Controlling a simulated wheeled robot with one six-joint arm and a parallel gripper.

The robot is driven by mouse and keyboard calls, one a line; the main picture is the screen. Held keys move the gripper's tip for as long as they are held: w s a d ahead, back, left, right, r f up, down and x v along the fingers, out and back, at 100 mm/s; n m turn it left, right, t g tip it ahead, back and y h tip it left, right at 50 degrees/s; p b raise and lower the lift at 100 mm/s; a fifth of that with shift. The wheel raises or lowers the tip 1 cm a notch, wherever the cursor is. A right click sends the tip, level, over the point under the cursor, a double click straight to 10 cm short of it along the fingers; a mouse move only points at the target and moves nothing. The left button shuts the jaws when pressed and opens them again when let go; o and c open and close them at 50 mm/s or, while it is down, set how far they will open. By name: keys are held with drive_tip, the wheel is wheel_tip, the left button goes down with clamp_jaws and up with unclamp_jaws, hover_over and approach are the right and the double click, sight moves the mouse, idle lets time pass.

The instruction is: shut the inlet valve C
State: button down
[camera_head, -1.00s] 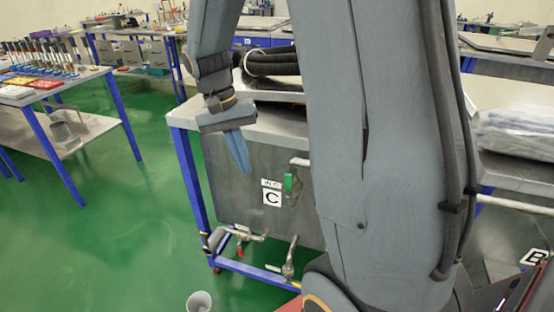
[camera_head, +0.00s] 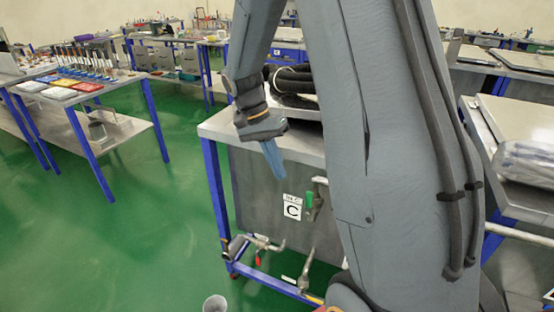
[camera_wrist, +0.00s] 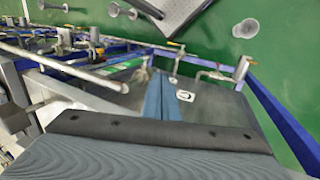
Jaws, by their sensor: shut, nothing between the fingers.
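The cabinet marked C (camera_head: 250,190) stands under a metal-topped bench, with a white C label (camera_head: 292,207) on its front. A green-handled valve (camera_head: 310,201) sits right of the label, partly beside my arm. Below the cabinet are a pipe fitting with a red handle (camera_head: 258,258) and another metal fitting (camera_head: 305,272). Which of these is the inlet valve I cannot tell. My gripper (camera_head: 273,160) is shut and empty, pointing down in front of the cabinet's upper left, apart from the valves. In the wrist view its blue fingers (camera_wrist: 160,98) lie together beside the C label (camera_wrist: 185,96).
Black hoses (camera_head: 292,80) lie on the bench top. A blue bench leg (camera_head: 216,195) stands at the cabinet's left. A grey cup-like object (camera_head: 215,304) is on the green floor. A table with bottles and trays (camera_head: 75,75) is at the left. Open floor lies between.

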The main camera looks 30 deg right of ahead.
sight(309, 199)
drive_tip(key=s+d+f+p, duration=0.3)
drive_tip(key=s+f, duration=0.1)
drive_tip(key=f, duration=0.1)
drive_tip(key=shift+s+d, duration=0.35)
drive_tip(key=shift+s, duration=0.05)
drive_tip(key=shift+a, duration=0.1)
